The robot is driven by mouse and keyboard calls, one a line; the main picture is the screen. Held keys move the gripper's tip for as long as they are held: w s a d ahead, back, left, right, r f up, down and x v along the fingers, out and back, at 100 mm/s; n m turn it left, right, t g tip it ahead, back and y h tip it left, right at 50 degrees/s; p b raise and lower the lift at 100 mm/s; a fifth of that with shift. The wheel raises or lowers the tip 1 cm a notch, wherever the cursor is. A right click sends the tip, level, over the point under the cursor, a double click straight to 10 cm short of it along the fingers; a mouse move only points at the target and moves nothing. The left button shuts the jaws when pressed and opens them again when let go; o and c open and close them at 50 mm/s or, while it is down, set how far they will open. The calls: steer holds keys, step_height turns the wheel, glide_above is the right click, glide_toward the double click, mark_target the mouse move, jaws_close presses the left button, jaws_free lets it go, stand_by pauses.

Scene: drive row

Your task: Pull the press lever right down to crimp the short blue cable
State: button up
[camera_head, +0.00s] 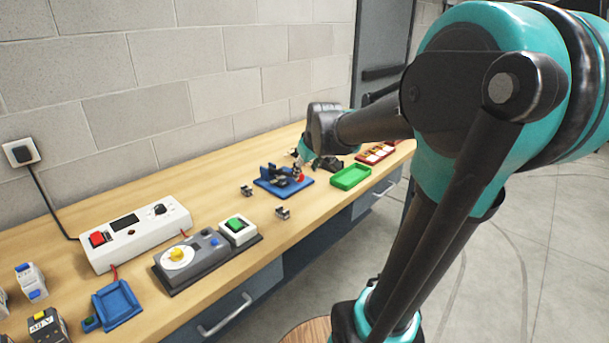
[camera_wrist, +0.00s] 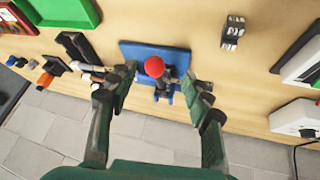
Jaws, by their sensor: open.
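The press (camera_head: 277,181) stands on a blue base on the bench in the head view. Its lever ends in a red knob (camera_head: 299,178). In the wrist view the red knob (camera_wrist: 154,67) shows over the blue press base (camera_wrist: 143,53), between my fingers. My gripper (camera_wrist: 161,84) is open, with one finger on each side of the knob and no visible contact. In the head view my gripper (camera_head: 316,158) is beyond the press, partly hidden by my arm. I cannot make out the short blue cable.
A green tray (camera_head: 351,177) lies right of the press, with a red rack (camera_head: 374,154) beyond. Small grey parts (camera_head: 283,213) lie nearer. A grey control box (camera_head: 196,262) and white power unit (camera_head: 135,236) stand at left. The wall runs behind.

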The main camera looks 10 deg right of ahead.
steer(key=shift+s+r, duration=0.15)
steer(key=shift+r, duration=0.15)
steer(key=c, duration=0.4)
steer(key=shift+w+a+r+n, duration=0.1)
steer(key=shift+w+r+n, duration=0.2)
steer(key=shift+n, duration=0.4)
steer(key=shift+c, duration=1.1)
steer(key=r+n+g, duration=0.1)
steer(key=n, duration=0.2)
steer(key=w+r+n, duration=0.1)
steer(key=r+n, duration=0.1)
steer(key=n, duration=0.1)
steer(key=w+a+r+n+g, duration=0.1)
steer(key=n, duration=0.2)
steer(key=shift+w+a+r+g+h, duration=0.1)
steer(key=shift+w+r+g+h, duration=0.1)
steer(key=shift+r+g+h, duration=0.15)
jaws_close()
step_height(320, 180, up, 6)
steer(key=w+a+n+g, duration=0.1)
steer(key=n+g, duration=0.1)
steer(key=n, duration=0.8)
steer(key=shift+h, duration=0.45)
steer(key=f, duration=0.4)
steer(key=w+f, duration=0.1)
steer(key=f, duration=0.4)
steer(key=w+d+f, duration=0.1)
steer(key=f, duration=0.4)
steer(key=shift+w, duration=0.1)
